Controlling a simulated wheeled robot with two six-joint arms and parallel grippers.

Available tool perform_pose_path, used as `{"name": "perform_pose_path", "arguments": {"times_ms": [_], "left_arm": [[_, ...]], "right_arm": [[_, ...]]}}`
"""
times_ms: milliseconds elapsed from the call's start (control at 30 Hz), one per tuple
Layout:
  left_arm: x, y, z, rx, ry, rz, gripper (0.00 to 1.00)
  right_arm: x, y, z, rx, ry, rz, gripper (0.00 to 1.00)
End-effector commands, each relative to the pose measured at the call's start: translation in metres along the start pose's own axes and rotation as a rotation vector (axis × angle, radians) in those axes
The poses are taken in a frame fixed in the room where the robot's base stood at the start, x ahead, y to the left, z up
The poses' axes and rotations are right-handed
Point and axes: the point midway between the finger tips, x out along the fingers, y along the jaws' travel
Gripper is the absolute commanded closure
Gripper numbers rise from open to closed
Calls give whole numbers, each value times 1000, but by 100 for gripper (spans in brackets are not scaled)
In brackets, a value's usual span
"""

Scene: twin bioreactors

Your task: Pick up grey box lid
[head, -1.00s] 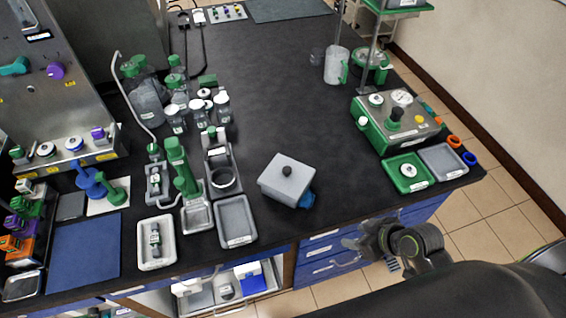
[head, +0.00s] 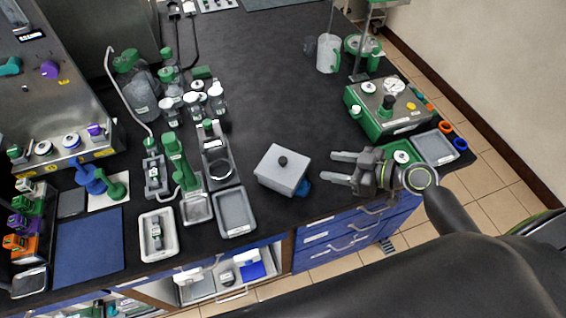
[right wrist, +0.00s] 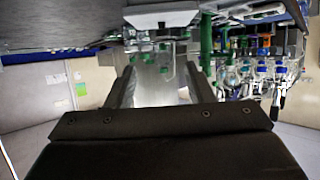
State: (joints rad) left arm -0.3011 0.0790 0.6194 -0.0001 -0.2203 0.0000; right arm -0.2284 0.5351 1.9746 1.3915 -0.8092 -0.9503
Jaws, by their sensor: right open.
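The grey box lid (head: 284,164) sits on a grey box near the front edge of the dark bench, with a black round knob (head: 283,161) on top. A blue thing (head: 303,188) shows beside the box at its right. My right gripper (head: 338,168) is to the right of the box, apart from it, open and empty, with its fingers pointing left. In the right wrist view its two fingers (right wrist: 160,85) stand apart with nothing between them. My left gripper is not in view.
An empty grey tray (head: 235,228) and a white tray (head: 141,248) lie left of the box. Bottles (head: 195,103) stand farther back. A green-and-steel device (head: 386,110) stands beyond my right gripper. The bench middle behind the box is clear.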

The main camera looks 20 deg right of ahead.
Motion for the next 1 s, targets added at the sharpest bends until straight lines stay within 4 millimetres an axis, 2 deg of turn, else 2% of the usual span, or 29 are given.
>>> {"name": "perform_pose_path", "arguments": {"times_ms": [33,600,867,1000], "left_arm": [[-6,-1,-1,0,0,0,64],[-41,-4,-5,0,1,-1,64],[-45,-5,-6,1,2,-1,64],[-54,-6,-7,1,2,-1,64]], "right_arm": [[7,-1,-4,3,4,-2,52],[89,-1,-3,4,0,-1,52],[104,-2,-1,2,-1,-2,52],[112,-2,-3,3,-1,-2,52]]}}
